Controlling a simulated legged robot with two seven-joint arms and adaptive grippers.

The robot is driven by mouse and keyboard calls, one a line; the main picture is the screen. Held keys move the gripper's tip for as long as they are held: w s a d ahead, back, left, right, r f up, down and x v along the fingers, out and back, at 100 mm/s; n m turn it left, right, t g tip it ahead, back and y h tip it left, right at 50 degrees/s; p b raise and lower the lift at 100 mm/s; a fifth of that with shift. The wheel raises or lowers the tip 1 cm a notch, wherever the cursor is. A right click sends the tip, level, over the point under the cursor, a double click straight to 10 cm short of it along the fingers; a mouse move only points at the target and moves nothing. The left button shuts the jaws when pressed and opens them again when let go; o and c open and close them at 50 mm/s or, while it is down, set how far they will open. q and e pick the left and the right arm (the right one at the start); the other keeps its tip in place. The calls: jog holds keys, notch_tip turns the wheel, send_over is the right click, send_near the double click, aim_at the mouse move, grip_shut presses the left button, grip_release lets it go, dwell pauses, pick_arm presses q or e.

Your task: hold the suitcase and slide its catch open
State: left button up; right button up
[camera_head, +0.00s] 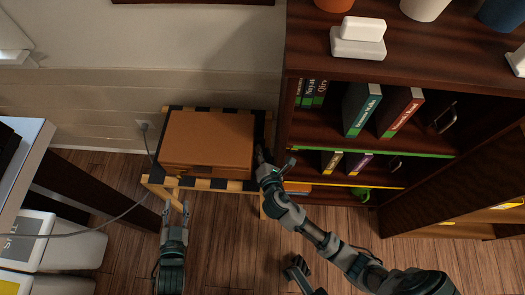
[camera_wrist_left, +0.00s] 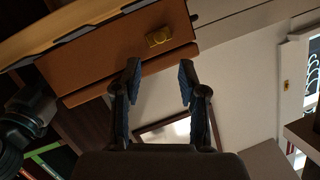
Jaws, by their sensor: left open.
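The orange-brown suitcase (camera_head: 208,138) lies flat and closed on a small striped table (camera_head: 258,186). In the left wrist view the front side of the suitcase (camera_wrist_left: 100,62) fills the upper left, with a brass-coloured catch (camera_wrist_left: 158,37) near one end. My left gripper (camera_head: 176,208) is open and empty in front of the suitcase, apart from it. In the wrist view its fingers (camera_wrist_left: 159,80) spread below the catch. My right gripper (camera_head: 262,160) is at the right side of the suitcase; its fingers are small and partly hidden, and I cannot tell whether they touch it.
A dark bookshelf (camera_head: 300,190) with several binders stands close on the right. A grey cable (camera_head: 128,208) hangs down left of the table. A white-topped desk (camera_head: 32,150) is at the left, with white bins (camera_head: 70,243) below it. The wooden floor in front is open.

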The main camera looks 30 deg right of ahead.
pick_arm(q)
jog(key=shift+d, duration=0.2)
pick_arm(e)
jog(key=shift+w+d+f, duration=0.1)
jog(key=shift+w+d, duration=0.05)
jog(key=shift+d, duration=0.1)
jog(key=shift+c, duration=0.3)
pick_arm(q)
jog(key=shift+a, duration=0.25)
pick_arm(e)
jog(key=shift+a, duration=0.25)
grip_shut()
pick_arm(q)
jog(key=shift+d, duration=0.1)
grip_shut()
pick_arm(e)
jog(key=shift+d, duration=0.1)
jog(key=shift+f, duration=0.1)
pick_arm(q)
jog(key=shift+f, duration=0.1)
